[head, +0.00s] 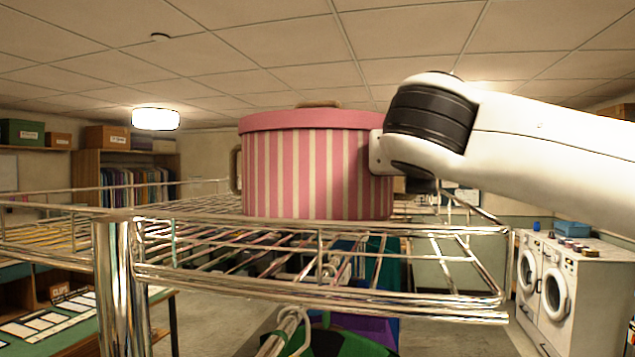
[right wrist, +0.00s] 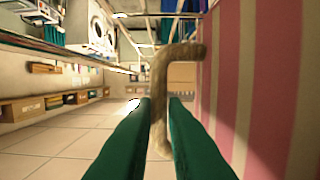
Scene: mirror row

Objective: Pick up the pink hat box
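The pink hat box (head: 315,165) is round, with pink and cream stripes and a pink lid. It stands upright on the wire shelf (head: 400,290) in the head view. A tan handle (head: 235,170) shows on its left side. My right arm reaches in from the right, and its gripper is hidden beside the box there. In the right wrist view, the green fingers of my right gripper (right wrist: 160,108) close on both sides of another tan rope-like handle (right wrist: 162,75). The striped box wall (right wrist: 250,80) fills the right of that view. My left gripper is not in view.
The shelf has a raised wire rim and a chrome post (head: 115,285) at its front left. White washing machines (head: 560,290) stand at the right. The shelf left of the box looks clear.

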